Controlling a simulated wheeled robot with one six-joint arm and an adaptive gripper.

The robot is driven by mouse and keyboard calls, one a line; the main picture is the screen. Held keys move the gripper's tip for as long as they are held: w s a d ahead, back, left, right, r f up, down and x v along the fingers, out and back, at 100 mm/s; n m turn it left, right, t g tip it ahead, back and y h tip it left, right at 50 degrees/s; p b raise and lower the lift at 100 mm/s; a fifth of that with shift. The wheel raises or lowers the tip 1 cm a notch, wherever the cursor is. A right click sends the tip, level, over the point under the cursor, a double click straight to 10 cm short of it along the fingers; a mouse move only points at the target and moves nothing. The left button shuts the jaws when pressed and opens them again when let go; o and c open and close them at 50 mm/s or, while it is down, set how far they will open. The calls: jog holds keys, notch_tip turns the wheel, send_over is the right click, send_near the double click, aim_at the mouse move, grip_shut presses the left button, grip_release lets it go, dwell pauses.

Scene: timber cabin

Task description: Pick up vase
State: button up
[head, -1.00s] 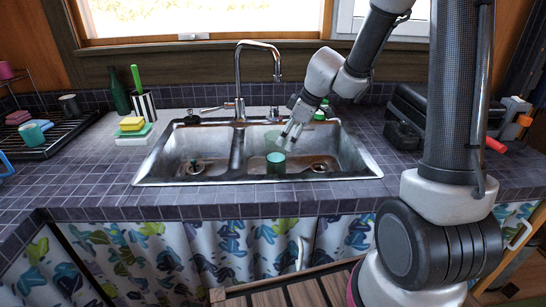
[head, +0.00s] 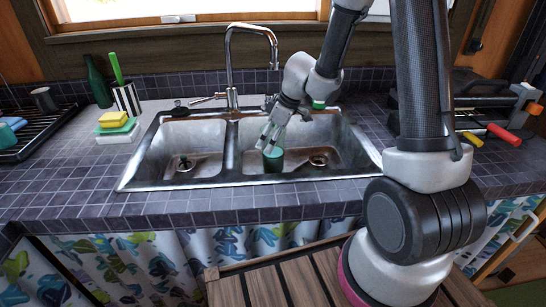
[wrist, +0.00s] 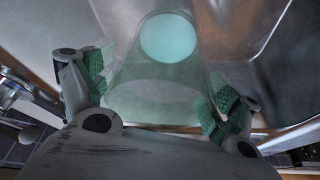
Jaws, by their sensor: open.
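The vase (head: 273,160) stands in the right basin of the sink, a teal-green vessel with a solid-looking lower part. In the wrist view the vase (wrist: 168,40) shows as a pale translucent green body with a bright teal round end. My gripper (head: 268,142) is open at the vase's upper part, which the fingers partly hide in the head view. In the wrist view my gripper (wrist: 158,90) has one green-padded finger on each side of the vase. Gaps show beside it, though contact at the right finger is hard to judge.
The metal sink (head: 180,140) has a divider and a tall faucet (head: 232,70) behind it. Sponges (head: 114,121), a green bottle (head: 98,82) and a striped holder (head: 127,99) stand left. A dark toolbox (head: 480,92) and a red-handled tool (head: 503,135) lie right.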

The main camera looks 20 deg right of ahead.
jog(key=shift+w+a+f, duration=0.1)
jog(key=shift+a+f, duration=0.1)
jog(key=shift+f, duration=0.4)
jog(key=c, duration=2)
